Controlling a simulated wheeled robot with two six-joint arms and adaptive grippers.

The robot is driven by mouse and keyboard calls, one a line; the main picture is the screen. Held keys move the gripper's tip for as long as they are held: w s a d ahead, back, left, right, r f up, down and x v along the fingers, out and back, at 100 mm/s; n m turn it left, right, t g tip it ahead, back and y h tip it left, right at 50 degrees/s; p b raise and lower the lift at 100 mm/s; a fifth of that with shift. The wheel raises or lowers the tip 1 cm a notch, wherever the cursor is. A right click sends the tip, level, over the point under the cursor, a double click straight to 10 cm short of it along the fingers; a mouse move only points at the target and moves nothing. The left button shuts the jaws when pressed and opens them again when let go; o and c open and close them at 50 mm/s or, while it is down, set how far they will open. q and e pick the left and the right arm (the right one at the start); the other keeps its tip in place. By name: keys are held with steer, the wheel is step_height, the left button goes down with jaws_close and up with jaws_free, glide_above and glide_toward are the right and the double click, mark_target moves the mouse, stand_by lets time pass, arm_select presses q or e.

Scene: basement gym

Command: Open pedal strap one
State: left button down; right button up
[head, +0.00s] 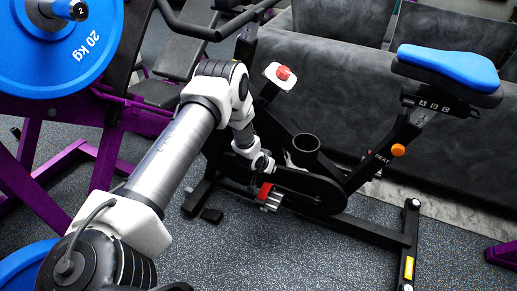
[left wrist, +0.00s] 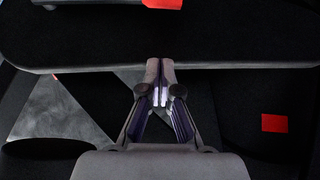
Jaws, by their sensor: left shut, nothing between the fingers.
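The exercise bike's pedal (head: 270,197), grey with a red strap part (head: 264,191), is low in front of the black crank cover (head: 310,190). My left gripper (head: 263,164) is just above the pedal in the head view; its fingers are hard to make out there. In the left wrist view the left gripper (left wrist: 160,72) is shut and empty, its tips at the edge of a wide black part (left wrist: 230,40). A red patch (left wrist: 163,3) shows at the top edge. How the strap is fastened cannot be seen. My right gripper is not in view.
The bike has a blue seat (head: 448,66), a black cup holder (head: 305,152) and a rear foot bar (head: 409,240). A blue 20 kg plate (head: 60,55) on a purple rack (head: 60,165) stands left. A grey sofa (head: 330,95) is behind. Open floor (head: 270,255) lies in front.

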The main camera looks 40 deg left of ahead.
arm_select(q)
steer(key=shift+r+p, duration=0.65)
steer(key=shift+r, duration=0.2)
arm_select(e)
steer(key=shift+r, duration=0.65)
arm_select(q)
steer(key=shift+s, duration=0.1)
